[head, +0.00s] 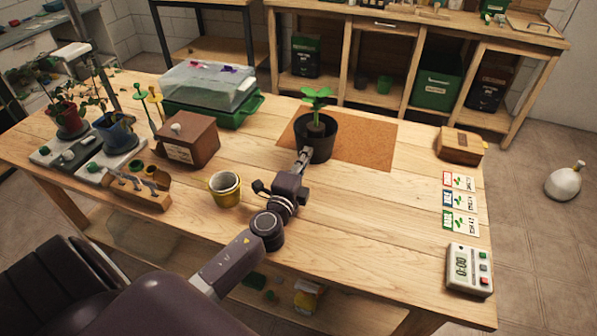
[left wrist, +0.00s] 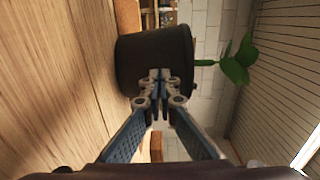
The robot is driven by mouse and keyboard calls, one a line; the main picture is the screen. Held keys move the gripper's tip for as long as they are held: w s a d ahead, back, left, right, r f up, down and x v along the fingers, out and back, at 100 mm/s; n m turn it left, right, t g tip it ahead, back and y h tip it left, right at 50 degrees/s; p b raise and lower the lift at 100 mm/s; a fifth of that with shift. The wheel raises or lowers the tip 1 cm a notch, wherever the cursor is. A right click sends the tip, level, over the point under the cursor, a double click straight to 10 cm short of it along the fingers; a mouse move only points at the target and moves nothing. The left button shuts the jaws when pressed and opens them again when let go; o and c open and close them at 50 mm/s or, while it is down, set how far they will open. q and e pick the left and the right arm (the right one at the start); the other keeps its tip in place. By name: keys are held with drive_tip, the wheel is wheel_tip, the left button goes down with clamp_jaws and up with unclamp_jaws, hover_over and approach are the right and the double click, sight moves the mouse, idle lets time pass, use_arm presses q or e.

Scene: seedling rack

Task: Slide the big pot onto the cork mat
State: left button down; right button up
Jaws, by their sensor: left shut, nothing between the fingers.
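The big pot (head: 318,145) is black and upright, with a green seedling in it. In the head view it stands over the left part of the cork mat (head: 366,146), a flat brown rectangle; its base is partly hidden by my gripper, so I cannot tell whether all of it is on the mat. My left gripper (head: 306,153) is shut and empty, with its fingertips at the near side of the pot. In the left wrist view the shut fingertips (left wrist: 158,76) are against or very close to the wall of the dark pot (left wrist: 155,55). My right gripper is not in view.
A yellow pot (head: 225,190) stands left of my left forearm. A wooden box (head: 190,140) and a green tray with a clear lid (head: 208,95) are farther left. Seed cards (head: 459,200), a timer (head: 469,270) and a wooden case (head: 460,145) line the right edge. The table right of my gripper is clear.

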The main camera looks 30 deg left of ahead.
use_arm(q)
drive_tip(key=b+x, duration=0.1)
drive_tip(key=x, duration=0.5)
drive_tip(key=shift+w+a, duration=0.1)
drive_tip(key=shift+w, duration=0.25)
drive_tip(key=shift+w+a+b, duration=0.15)
drive_tip(key=shift+w+b, duration=0.15)
drive_tip(key=shift+w, duration=0.2)
drive_tip(key=shift+s+f, duration=0.1)
